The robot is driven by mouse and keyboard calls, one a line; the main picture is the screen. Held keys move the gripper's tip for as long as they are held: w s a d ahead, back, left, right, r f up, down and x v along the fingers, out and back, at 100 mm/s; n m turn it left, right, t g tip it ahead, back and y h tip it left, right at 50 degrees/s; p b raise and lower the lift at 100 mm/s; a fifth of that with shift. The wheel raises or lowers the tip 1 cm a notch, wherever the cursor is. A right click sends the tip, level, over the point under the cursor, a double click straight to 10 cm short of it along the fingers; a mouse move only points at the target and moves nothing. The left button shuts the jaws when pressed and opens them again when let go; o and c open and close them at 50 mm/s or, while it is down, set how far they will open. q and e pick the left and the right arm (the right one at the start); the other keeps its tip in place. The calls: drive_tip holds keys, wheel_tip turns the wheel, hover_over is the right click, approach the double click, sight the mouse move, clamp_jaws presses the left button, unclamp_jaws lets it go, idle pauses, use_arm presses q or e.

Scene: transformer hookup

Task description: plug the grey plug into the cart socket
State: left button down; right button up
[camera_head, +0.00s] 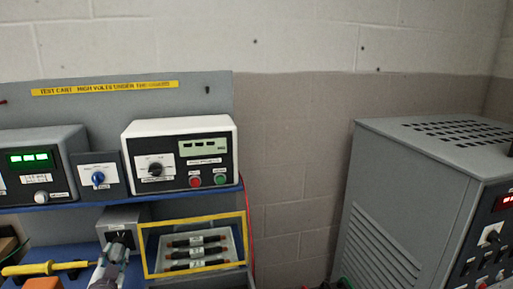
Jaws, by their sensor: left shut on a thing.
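My left gripper (112,262) is at the lower left, in front of a grey box (124,213) with a dark front face on the test cart. The gripper is shut on a small grey piece, which looks like the grey plug (120,238), at the box's dark face. The cart socket seems to be in that face, but the plug and gripper cover it. I cannot tell whether the plug is inside the socket or just in front of it. My right gripper is not in view.
A yellow-framed tray (147,257) with several dark fuse-like parts stands right of the gripper. A yellow-handled tool (32,269) lies to the left. A blue shelf (105,202) with a white meter (180,126) is above. A grey cabinet (405,200) stands right.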

use_arm(q)
drive_tip(key=c, duration=0.6)
unclamp_jaws()
drive_tip(key=shift+p+v, duration=0.5)
drive_tip(key=shift+v, duration=0.3)
drive_tip(key=shift+p+v, duration=0.65)
drive_tip(key=shift+v, duration=0.9)
drive_tip(key=shift+s, duration=0.15)
